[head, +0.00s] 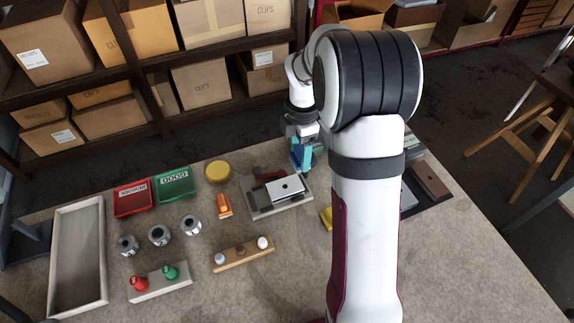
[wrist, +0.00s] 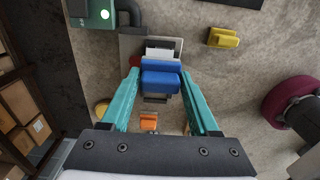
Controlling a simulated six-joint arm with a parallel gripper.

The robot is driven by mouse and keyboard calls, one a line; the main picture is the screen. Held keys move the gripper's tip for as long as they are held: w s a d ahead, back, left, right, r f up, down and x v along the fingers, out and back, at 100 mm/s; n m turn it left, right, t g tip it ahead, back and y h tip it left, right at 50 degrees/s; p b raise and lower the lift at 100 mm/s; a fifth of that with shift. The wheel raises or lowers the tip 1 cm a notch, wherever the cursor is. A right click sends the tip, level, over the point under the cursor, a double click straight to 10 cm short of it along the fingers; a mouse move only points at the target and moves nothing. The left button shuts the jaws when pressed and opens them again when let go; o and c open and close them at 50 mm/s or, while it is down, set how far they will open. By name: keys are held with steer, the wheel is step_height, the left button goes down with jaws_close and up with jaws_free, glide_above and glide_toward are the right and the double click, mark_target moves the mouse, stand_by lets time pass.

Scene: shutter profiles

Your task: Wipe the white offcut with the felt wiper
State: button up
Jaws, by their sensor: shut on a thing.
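My gripper (wrist: 160,75) is shut on a blue block, the felt wiper (wrist: 161,80), held between its teal fingers. In the head view my gripper (head: 303,160) is at the back right of a grey fixture plate (head: 262,208). The white offcut (head: 286,189) lies on that plate, a flat pale piece with a small dark hole. In the wrist view part of the white offcut (wrist: 163,53) shows just beyond the wiper, which hides the rest. I cannot tell whether the wiper touches it.
An orange item (head: 223,206) and a yellow tin (head: 218,172) are left of the fixture. A yellow block (wrist: 222,38) lies to its right. Red (head: 133,198) and green (head: 175,185) boxes, metal cylinders and a long tray (head: 99,250) occupy the left.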

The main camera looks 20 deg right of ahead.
steer(key=shift+f, duration=3.75)
steer(key=shift+a+f, duration=0.3)
steer(key=shift+a, duration=0.45)
jaws_close()
steer(key=shift+a, duration=1.25)
steer(key=shift+d, duration=2)
step_height(320, 180, up, 7)
steer(key=shift+r, duration=0.6)
steer(key=shift+s, duration=0.1)
